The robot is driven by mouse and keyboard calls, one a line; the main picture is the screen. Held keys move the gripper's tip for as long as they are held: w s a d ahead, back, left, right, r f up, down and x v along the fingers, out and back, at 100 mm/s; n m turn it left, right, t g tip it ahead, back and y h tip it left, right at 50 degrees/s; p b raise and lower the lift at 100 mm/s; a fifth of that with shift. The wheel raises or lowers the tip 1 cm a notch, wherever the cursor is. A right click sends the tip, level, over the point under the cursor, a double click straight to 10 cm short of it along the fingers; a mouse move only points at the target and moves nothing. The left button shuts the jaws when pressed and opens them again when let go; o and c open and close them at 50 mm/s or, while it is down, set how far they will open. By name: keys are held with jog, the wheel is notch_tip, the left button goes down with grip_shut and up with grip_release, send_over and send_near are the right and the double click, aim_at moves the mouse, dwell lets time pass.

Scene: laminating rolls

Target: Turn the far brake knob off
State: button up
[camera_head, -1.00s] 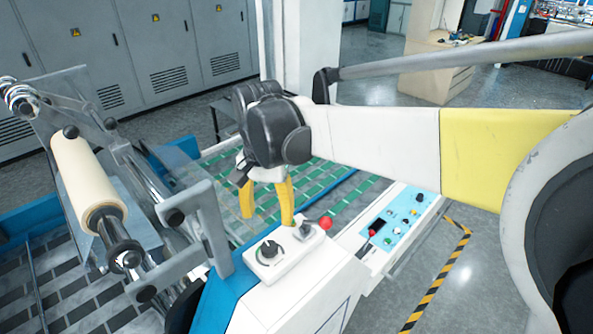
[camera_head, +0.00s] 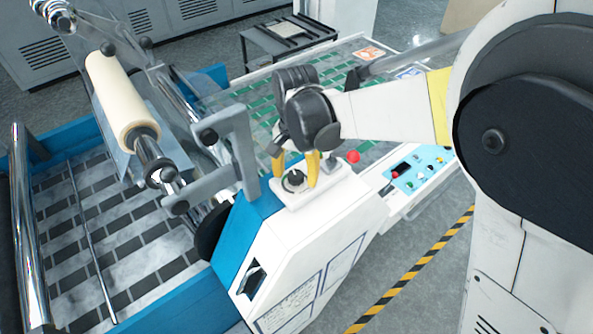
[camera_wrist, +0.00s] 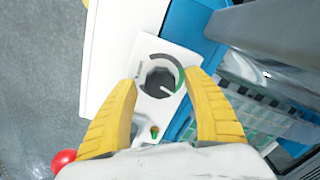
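A dark brake knob (camera_head: 293,180) with a round dial sits on a small white box on top of the machine's white and blue end housing (camera_head: 325,212). In the wrist view the knob (camera_wrist: 160,80) shows a grey ring with a green arc around it. My gripper (camera_head: 296,179) points down over the box, with one yellow finger on each side of the knob. In the wrist view my gripper (camera_wrist: 160,79) is open, and gaps show between fingers and knob. The head view partly hides the knob behind the fingers. No second brake knob can be made out.
A red ball-shaped knob (camera_head: 353,157) stands beside the box. A blue control panel (camera_head: 415,168) with buttons lies to the right. A grey bracket (camera_head: 235,150) and cream roll (camera_head: 122,98) stand to the left. Striped floor tape (camera_head: 410,275) runs at right.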

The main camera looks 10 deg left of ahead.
jog(key=c, duration=1.1)
jog(key=shift+c, duration=0.2)
